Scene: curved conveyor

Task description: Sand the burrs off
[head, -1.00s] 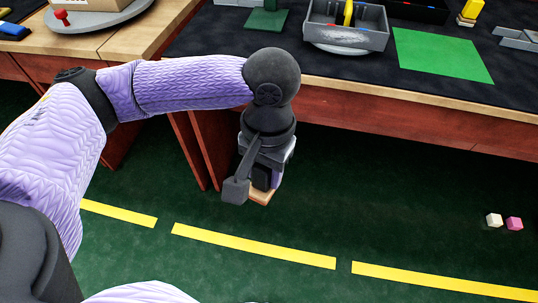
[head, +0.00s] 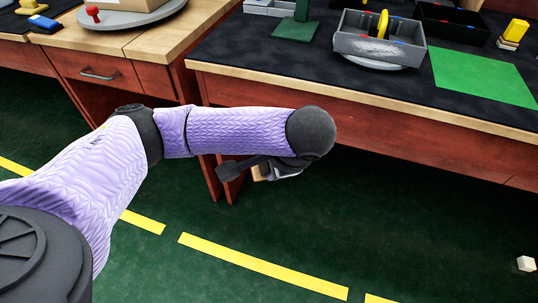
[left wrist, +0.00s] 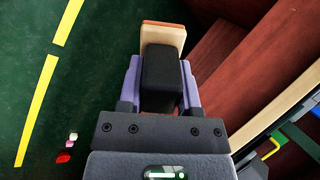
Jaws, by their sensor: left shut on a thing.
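My left gripper (head: 284,172) hangs over the floor in front of the table, mostly hidden behind its own wrist in the head view. In the left wrist view its purple fingers (left wrist: 160,88) are shut on a block with a black grip (left wrist: 160,72) and a pale wooden plate (left wrist: 166,38) with an orange edge. A bit of the wood shows in the head view (head: 260,173). A grey bin (head: 375,47) with a yellow piece (head: 383,24) in it stands on a round light disc on the table. I cannot make out burrs. My right gripper is not in view.
A green mat (head: 484,76) lies right of the bin. A black bin (head: 452,22) and a yellow-topped wooden block (head: 514,33) stand behind. The wooden table edge (head: 380,115) lies between my gripper and the bin. A turntable (head: 128,15) is at back left.

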